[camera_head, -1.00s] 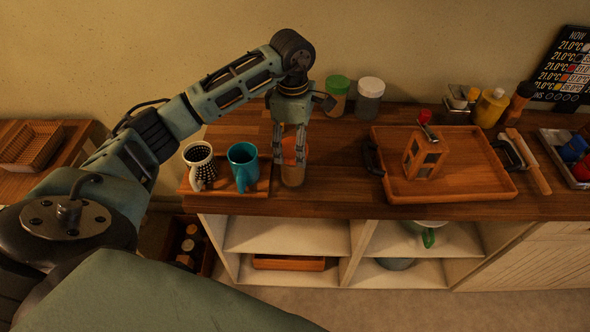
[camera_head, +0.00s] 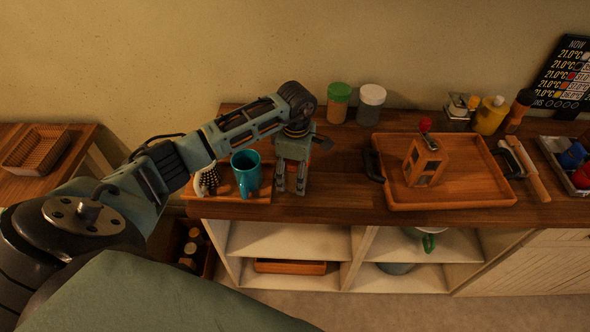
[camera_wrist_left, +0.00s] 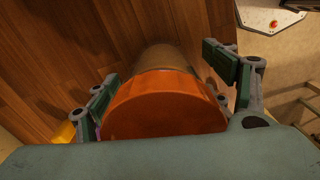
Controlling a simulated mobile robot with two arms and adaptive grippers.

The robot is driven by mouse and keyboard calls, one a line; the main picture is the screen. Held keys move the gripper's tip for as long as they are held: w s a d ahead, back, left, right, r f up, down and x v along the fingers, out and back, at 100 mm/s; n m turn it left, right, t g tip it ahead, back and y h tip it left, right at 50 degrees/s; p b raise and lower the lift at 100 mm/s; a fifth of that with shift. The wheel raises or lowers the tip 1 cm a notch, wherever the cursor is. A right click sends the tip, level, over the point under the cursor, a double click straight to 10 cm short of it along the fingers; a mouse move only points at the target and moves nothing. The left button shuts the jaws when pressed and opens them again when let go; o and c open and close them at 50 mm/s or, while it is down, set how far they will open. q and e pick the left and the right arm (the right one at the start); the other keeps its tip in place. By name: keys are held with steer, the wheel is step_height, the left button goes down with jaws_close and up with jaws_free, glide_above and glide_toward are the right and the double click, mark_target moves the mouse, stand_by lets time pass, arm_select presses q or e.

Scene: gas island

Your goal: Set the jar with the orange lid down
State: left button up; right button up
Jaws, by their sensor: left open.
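The jar (camera_wrist_left: 168,58) with the orange lid (camera_wrist_left: 165,104) shows in the left wrist view. Its lid is nearest the camera, with the tan body beyond it, against the wooden counter. My left gripper (camera_wrist_left: 165,88) is open, with one finger on each side of the jar. The left finger is close to the lid's edge; I cannot tell if it touches. My right gripper is not in view.
The teal mug (camera_head: 246,173) stands close left of my gripper, with a patterned mug (camera_head: 207,180) beside it. A green-lidded jar (camera_head: 339,103) and a white-lidded jar (camera_head: 370,105) stand behind. A wooden tray (camera_head: 470,190) holding a wooden box (camera_head: 425,163) lies to the right.

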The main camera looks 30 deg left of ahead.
arm_select(q)
steer(key=c, duration=1.6)
steer(key=shift+r, duration=0.1)
steer(key=shift+c, duration=0.7)
